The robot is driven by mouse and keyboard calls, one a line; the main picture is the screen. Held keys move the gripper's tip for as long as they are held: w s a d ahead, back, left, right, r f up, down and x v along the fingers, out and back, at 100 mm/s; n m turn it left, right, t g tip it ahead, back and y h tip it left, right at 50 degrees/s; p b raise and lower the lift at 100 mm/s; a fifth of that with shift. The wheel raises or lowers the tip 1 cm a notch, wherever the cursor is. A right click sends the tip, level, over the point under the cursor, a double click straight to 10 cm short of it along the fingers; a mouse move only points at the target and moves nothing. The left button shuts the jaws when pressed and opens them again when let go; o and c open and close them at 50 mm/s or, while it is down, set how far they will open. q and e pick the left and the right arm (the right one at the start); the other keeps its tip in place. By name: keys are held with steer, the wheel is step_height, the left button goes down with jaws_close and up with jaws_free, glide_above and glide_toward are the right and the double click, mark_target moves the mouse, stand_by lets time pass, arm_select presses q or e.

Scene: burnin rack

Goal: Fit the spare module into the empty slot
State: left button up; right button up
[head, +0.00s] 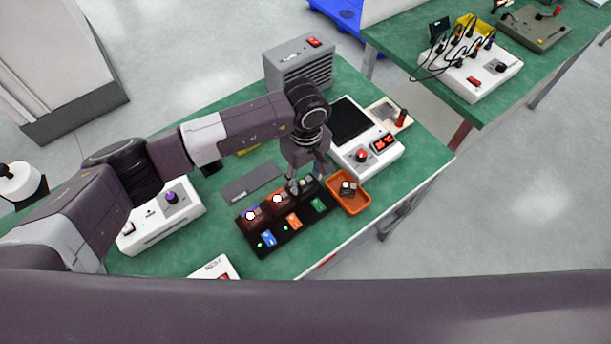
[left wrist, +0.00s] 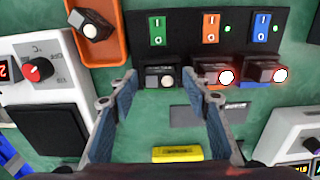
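The black rack (head: 283,236) has blue, orange and green switches. Its blue and orange bays hold dark red modules with bright white lamps. In the left wrist view a dark module with an unlit whitish round top (left wrist: 167,80) sits in the bay by the green switch (left wrist: 158,30). I cannot tell how deep it sits. Another similar module (left wrist: 92,30) lies in the orange tray (left wrist: 116,50). My left gripper (left wrist: 160,100) is open, its fingers apart on either side of the green bay's module. In the head view the left gripper (head: 294,186) hides part of the rack.
A white unit with a red knob and display (head: 365,158) stands behind the tray. A grey vented box (head: 299,62) is at the back. A white box with a purple knob (head: 160,218) stands left. A grey plate (head: 250,184) lies flat behind the rack.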

mark_target(305, 180)
arm_select(q)
steer(key=shift+r, duration=0.35)
step_height(305, 180, up, 12)
steer(key=b, duration=0.2)
steer(key=shift+f, duration=0.2)
stand_by(0.4)
